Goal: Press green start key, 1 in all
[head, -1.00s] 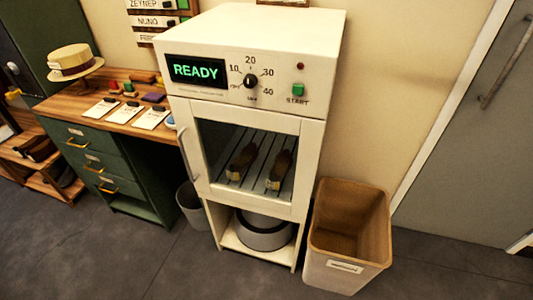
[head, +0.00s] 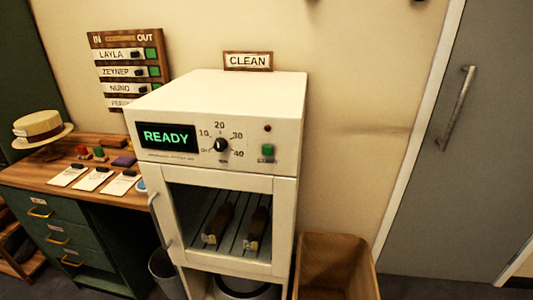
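A small red lamp (head: 267,128) sits above the key. The cabinet's glass door (head: 222,225) is closed, with a pair of brown shoes (head: 240,225) on a slatted rack behind it. My gripper is not in view.
A brown bin (head: 335,268) stands right of the cabinet, and a grey door (head: 445,140) is further right. A wooden-topped green desk (head: 75,180) with a straw hat (head: 42,128) and cards is at left. A CLEAN sign (head: 247,61) and a name board (head: 125,70) hang behind.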

